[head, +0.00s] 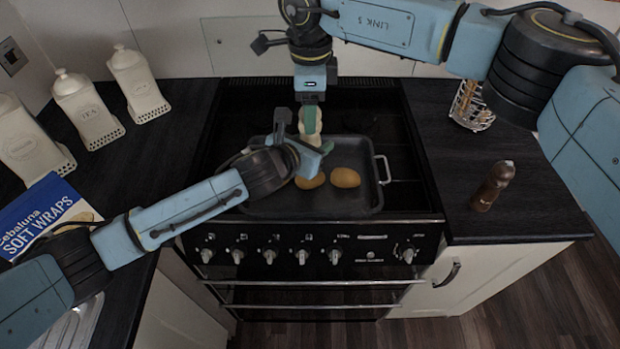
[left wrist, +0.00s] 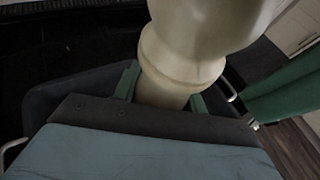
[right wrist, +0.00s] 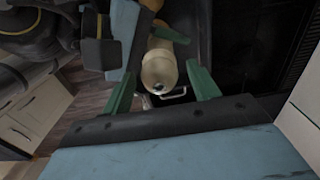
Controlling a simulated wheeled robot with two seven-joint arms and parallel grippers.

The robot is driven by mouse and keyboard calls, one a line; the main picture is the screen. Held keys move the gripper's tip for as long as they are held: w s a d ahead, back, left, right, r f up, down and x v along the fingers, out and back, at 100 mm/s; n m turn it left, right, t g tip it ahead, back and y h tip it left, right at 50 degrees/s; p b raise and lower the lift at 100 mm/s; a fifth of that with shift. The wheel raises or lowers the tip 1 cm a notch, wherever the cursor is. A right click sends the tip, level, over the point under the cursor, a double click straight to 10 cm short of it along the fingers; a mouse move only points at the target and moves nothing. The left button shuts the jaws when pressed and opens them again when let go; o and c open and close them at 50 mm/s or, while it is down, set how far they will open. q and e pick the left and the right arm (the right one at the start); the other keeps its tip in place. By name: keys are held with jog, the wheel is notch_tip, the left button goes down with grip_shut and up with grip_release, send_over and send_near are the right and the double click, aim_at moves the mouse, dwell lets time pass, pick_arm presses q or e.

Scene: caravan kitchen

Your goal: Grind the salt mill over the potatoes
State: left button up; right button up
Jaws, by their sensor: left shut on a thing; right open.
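The cream salt mill (head: 309,138) is upright above the baking tray (head: 374,205) on the cooker. My left gripper (left wrist: 160,95) is shut on the mill's narrow lower part; the mill also fills the top of the left wrist view (left wrist: 185,60). My right gripper (head: 310,117) is above, pointing down at the mill's top. Its fingers are open, and in the right wrist view the mill (right wrist: 160,72) shows between and beyond them. Two potatoes show in the tray, one on the right (head: 346,177) and one partly behind my left gripper (head: 310,181).
A dark wooden mill (head: 492,186) stands on the right worktop, with a wire rack (head: 470,105) behind it. White canisters (head: 85,108) and a blue wraps packet (head: 45,215) are on the left worktop. The tray's right handle (head: 383,170) sticks out.

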jog(key=shift+r, duration=3.65)
pick_arm(q)
jog(key=shift+r, duration=0.15)
notch_tip(320, 180, up, 5)
jog(key=p, duration=0.5)
jog(key=shift+p, duration=0.4)
pick_arm(e)
notch_tip(320, 180, up, 6)
jog(key=shift+f, duration=0.2)
jog(key=shift+f, duration=0.1)
